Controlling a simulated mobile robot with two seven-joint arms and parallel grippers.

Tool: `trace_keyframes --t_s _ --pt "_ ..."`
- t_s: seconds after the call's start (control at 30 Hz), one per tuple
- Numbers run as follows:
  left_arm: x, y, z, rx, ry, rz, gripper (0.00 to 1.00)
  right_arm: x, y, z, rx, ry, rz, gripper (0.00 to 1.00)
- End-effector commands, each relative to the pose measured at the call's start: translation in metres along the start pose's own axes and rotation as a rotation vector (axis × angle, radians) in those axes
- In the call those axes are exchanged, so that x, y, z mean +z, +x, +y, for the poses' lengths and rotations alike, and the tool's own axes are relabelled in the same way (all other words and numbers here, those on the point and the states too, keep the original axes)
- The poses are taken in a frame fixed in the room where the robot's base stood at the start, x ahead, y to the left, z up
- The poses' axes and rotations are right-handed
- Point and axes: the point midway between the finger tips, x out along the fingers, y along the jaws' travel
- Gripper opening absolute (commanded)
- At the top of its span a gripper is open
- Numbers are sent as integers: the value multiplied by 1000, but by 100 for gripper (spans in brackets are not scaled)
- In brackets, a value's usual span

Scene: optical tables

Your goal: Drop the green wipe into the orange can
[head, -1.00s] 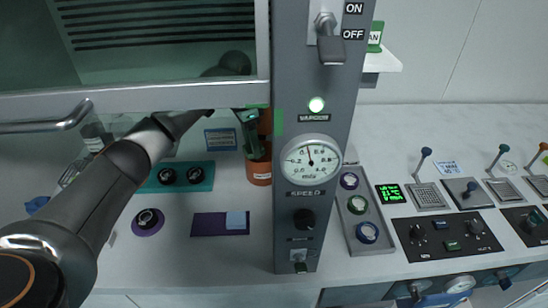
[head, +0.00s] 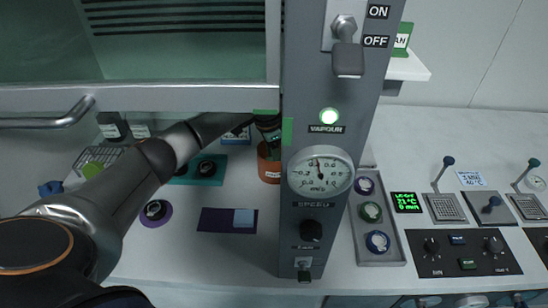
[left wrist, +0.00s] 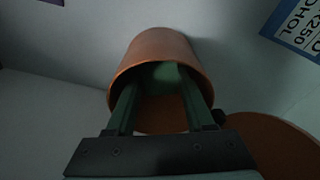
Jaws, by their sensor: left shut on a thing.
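The orange can (head: 268,168) stands on the bench behind the grey column, partly hidden by it. It also shows in the left wrist view (left wrist: 160,45), with its mouth facing the camera. My left gripper (left wrist: 160,95) has its fingers reaching into the mouth of the can. It is shut on the green wipe (left wrist: 168,75), a dim green patch between the fingers inside the can. In the head view the left gripper (head: 268,128) is just above the can, largely hidden by the column and sash frame. My right gripper is not in view.
The hood sash (head: 180,98) hangs just above my left forearm. The grey column (head: 320,200) with a gauge stands close to the right of the can. Black knobs on a teal plate (head: 205,170) lie left of it. Another orange-brown surface (left wrist: 270,145) shows at lower right in the wrist view.

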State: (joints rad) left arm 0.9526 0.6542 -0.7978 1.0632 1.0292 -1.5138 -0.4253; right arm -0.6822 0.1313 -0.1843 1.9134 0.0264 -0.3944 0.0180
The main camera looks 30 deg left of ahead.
Motion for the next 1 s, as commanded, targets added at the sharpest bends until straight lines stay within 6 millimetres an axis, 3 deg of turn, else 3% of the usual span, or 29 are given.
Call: trace_keyframes --t_s 0.77,0.8,0.9,1.0 --pt "2 15 0 -1 1 0 2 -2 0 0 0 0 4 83" --pt "2 15 0 -1 1 0 54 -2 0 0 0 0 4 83" --pt "2 14 0 -1 1 0 65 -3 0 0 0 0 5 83" --pt "2 14 0 -1 1 0 66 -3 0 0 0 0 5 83"
